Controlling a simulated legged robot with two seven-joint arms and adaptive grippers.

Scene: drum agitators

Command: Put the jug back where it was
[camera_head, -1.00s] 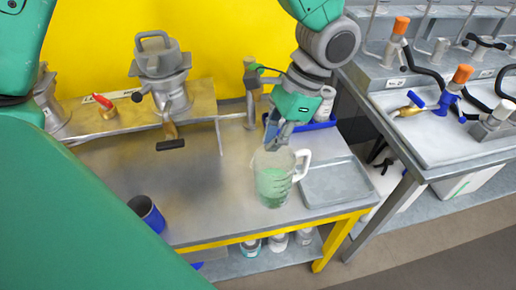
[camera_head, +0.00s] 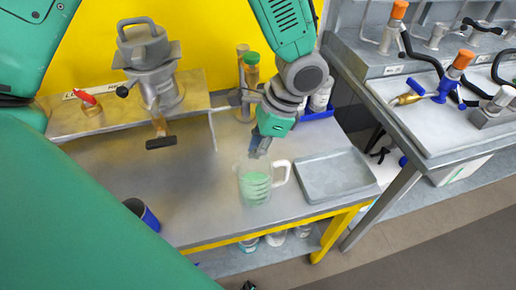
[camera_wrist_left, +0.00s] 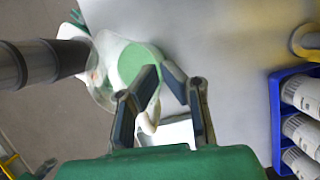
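The clear jug (camera_head: 255,187) with greenish contents stands upright over the middle front of the steel table (camera_head: 195,190), its handle toward the right. It also shows in the left wrist view (camera_wrist_left: 108,62), partly behind my fingers. My left gripper (camera_head: 257,152) comes down from above at the jug's back rim. In the left wrist view its fingertips (camera_wrist_left: 160,68) are nearly together at the jug; the exact hold is hidden. I cannot tell whether the jug's base touches the table. My right gripper is not in view.
A grey tray (camera_head: 335,176) lies right of the jug. A blue bin of white bottles (camera_wrist_left: 290,125) is at the back. A grey dispenser (camera_head: 150,65) stands back left. Clear tabletop lies left of the jug.

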